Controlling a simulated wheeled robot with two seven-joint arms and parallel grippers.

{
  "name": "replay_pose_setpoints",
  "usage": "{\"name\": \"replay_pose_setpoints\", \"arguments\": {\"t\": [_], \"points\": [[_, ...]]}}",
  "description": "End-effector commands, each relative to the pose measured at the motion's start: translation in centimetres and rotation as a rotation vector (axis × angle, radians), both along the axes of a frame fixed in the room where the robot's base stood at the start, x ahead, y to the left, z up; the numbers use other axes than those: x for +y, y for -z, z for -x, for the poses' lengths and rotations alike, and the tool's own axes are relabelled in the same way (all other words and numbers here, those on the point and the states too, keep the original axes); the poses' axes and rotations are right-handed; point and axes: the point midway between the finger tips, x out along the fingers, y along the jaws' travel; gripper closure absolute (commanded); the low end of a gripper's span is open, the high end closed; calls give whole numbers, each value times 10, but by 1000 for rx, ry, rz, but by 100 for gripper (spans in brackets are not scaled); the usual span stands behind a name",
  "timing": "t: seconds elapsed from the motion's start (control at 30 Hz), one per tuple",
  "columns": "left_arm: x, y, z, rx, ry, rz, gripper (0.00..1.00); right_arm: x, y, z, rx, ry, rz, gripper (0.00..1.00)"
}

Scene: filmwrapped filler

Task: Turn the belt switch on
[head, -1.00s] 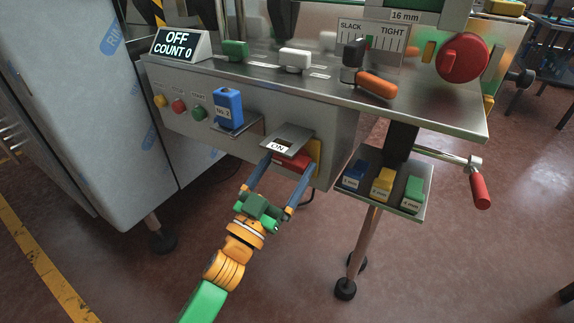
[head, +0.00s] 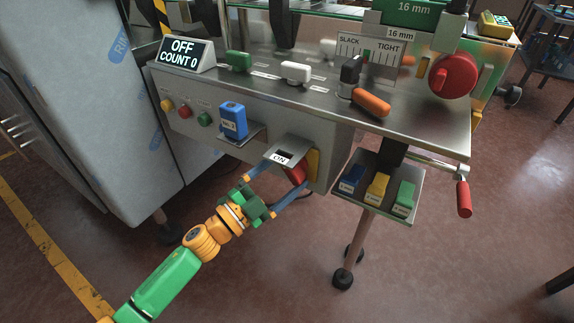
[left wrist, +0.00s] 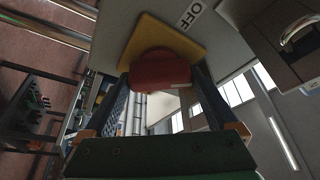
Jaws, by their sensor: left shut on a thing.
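The belt switch has a red knob (head: 296,175) on a yellow plate (head: 313,163), under a small metal guard with an "ON" label (head: 279,158). My left gripper (head: 285,180) comes in from the lower left and is shut on the red knob. In the left wrist view the red knob (left wrist: 158,70) sits between the two fingers, before the yellow plate (left wrist: 165,42). An "OFF" label (left wrist: 190,14) shows beside that plate. The display (head: 185,54) reads "OFF COUNT 0". My right gripper is in neither view.
Left of the switch, a blue block (head: 232,120) stands on a small shelf near several round buttons. Right of it, a tray (head: 372,207) holds blue, yellow and green blocks. A red-handled crank (head: 464,197) hangs farther right. Open floor lies below.

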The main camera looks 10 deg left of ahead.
Motion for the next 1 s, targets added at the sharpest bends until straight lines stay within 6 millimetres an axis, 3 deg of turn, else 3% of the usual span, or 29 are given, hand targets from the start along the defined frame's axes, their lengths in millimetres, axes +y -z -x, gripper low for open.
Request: {"name": "replay_pose_setpoints", "arguments": {"t": [0.5,1.0], "points": [[1,-4,0,-150,0,-367,63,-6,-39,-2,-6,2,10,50],[1,-2,0,-200,0,-484,63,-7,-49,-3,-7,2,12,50]]}}
